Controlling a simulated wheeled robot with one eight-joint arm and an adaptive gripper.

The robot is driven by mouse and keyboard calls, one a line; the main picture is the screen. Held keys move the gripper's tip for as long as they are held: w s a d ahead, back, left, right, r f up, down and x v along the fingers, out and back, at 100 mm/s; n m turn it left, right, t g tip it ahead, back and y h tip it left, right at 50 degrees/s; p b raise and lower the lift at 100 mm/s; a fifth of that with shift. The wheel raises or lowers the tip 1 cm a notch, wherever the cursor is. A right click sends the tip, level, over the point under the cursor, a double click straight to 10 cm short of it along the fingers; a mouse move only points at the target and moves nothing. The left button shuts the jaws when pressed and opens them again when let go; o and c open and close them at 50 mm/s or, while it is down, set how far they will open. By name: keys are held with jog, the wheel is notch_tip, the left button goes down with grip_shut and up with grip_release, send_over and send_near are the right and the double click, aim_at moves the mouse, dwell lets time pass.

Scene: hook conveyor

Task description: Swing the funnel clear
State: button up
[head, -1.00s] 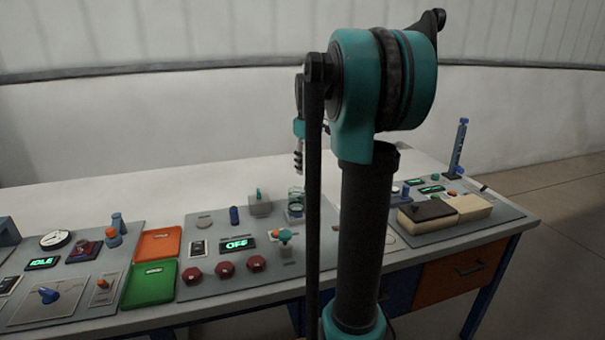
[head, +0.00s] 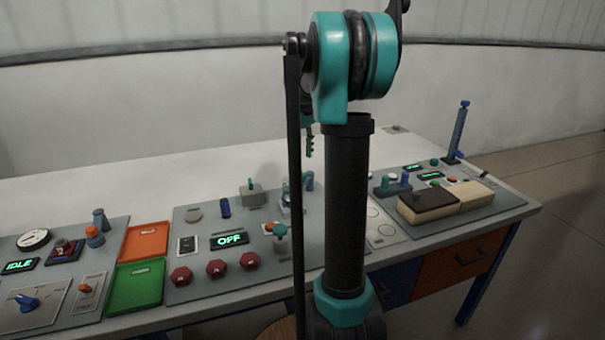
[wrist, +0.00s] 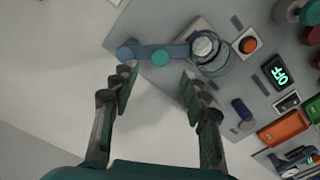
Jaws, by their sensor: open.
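The funnel (wrist: 207,48) appears in the wrist view as a round, clear rim at the right end of a blue swing arm (wrist: 172,51). A teal knob (wrist: 159,57) sits on this arm, beyond the gap between my fingertips. My gripper (wrist: 158,82) is open and empty, its fingers apart on either side of that knob. I cannot tell the height between them. In the head view my gripper (head: 308,142) hangs over the bench, largely hidden by my arm. The funnel station (head: 292,192) there is small and partly covered by my arm.
An orange button (wrist: 248,45), a lit OFF display (wrist: 279,75) and a dark blue cylinder (wrist: 241,109) stand near the funnel. Orange (head: 146,241) and green (head: 136,287) trays lie to the left.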

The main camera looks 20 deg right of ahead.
aim_at(303, 174)
notch_tip(303, 174, down, 8)
jog(key=shift+r, duration=0.15)
dwell(0.3)
grip_shut()
